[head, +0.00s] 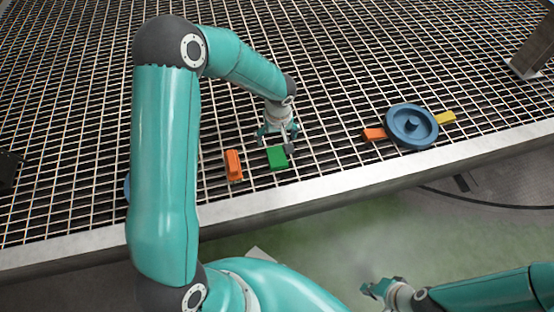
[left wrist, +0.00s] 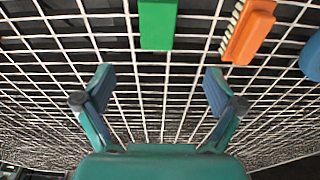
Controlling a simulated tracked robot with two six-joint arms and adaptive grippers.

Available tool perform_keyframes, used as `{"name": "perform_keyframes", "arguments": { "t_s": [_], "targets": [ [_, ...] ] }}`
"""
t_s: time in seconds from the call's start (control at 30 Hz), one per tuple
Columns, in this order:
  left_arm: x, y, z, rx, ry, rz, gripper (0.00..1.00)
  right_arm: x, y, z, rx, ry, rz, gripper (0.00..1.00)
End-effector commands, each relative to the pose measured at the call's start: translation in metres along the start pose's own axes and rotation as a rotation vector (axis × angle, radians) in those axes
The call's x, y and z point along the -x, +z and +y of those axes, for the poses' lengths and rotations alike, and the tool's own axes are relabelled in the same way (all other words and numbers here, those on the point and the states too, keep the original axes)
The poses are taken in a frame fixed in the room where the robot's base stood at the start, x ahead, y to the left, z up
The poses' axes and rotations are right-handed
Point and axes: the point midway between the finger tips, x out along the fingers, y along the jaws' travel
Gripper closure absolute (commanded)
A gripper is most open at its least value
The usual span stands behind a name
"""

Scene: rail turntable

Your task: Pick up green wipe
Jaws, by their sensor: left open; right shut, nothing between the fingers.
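The green wipe (head: 278,157) is a small flat green block lying on the metal grating near its front edge. In the left wrist view the green wipe (left wrist: 157,24) is at the top, beyond the fingertips and centred between them. My left gripper (head: 277,138) is open and empty just behind the wipe, over the grating; both spread fingers show in the left wrist view (left wrist: 158,82). I cannot tell its exact height. My right gripper (head: 376,290) is shut and empty at the bottom right, in front of the grating.
A blue round piece (head: 127,187) is mostly hidden behind my left arm. A blue wheel (head: 411,126) sits at the right between an orange piece (head: 374,134) and a yellow piece (head: 445,118). A post (head: 535,52) stands far right.

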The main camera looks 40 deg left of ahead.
Motion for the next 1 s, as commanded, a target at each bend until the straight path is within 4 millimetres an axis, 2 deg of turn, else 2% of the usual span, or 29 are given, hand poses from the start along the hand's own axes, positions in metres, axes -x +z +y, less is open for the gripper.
{"name": "perform_keyframes", "arguments": {
  "t_s": [0.03,0.23,0.33,0.57,0.83,1.0],
  "targets": [
    [-0.016,0.002,-0.001,0.0,-0.003,-0.004,0.06,-0.006,0.0,0.002,0.0,0.0,0.0,1.0],
    [-0.054,0.002,0.0,-0.001,0.0,-0.003,0.06,-0.014,0.0,0.005,0.0,0.0,0.0,1.0],
    [-0.065,0.002,0.0,-0.001,0.0,-0.003,0.06,-0.016,0.0,0.006,0.0,0.0,0.0,1.0],
    [-0.076,0.002,0.001,-0.001,0.001,-0.002,0.06,-0.019,0.0,0.007,0.0,0.0,0.0,1.0],
    [-0.113,0.007,0.004,-0.002,0.0,-0.004,0.06,-0.03,0.0,0.011,0.0,0.0,0.0,1.0],
    [-0.122,0.007,0.004,-0.001,0.002,-0.002,0.06,-0.031,0.0,0.011,0.0,0.0,0.0,1.0]
  ]
}}
